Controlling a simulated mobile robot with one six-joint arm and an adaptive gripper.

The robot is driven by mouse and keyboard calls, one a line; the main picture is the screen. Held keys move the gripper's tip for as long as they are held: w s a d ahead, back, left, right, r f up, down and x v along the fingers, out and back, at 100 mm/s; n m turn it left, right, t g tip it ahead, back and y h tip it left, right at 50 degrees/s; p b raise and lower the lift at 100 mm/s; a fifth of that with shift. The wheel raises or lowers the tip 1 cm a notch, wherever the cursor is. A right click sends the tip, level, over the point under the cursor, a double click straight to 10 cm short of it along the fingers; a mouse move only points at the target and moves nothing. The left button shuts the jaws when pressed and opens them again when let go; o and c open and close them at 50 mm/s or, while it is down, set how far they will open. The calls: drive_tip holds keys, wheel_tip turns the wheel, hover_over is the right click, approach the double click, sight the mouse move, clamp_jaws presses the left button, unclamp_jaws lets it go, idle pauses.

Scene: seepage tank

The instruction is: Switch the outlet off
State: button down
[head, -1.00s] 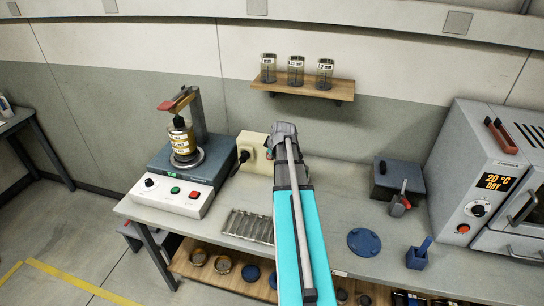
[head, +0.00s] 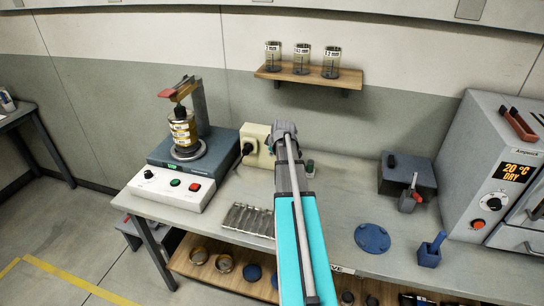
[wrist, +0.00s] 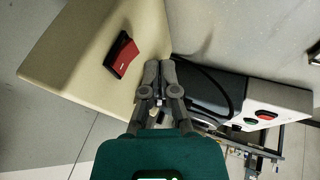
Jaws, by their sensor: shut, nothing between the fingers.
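The outlet is a beige box (head: 257,138) on the bench against the wall, with a black plug and cable at its left. In the wrist view the beige box (wrist: 75,50) fills the upper left, close up. A red rocker switch (wrist: 122,54) sits on its face; I cannot tell which way it is set. My gripper (wrist: 160,68) is shut and empty, its fingertips to the right of the red switch and near the box's edge. In the head view my arm hides part of the box's right side and the switch does not show.
A grey device (head: 178,165) with a white button panel and a clamped cylinder stands left of the outlet. A metal rack (head: 247,220) lies in front. A shelf with jars (head: 308,76) hangs above. A dark box (head: 407,175) and an oven (head: 495,170) stand right.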

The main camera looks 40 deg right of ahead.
drive_tip(key=shift+w+d+f, duration=0.25)
drive_tip(key=shift+w+d, duration=0.1)
drive_tip(key=shift+d, duration=0.2)
drive_tip(key=shift+w+d+f, duration=0.2)
drive_tip(key=shift+w+d, duration=0.1)
drive_tip(key=shift+d, duration=0.2)
drive_tip(key=shift+b, duration=0.3)
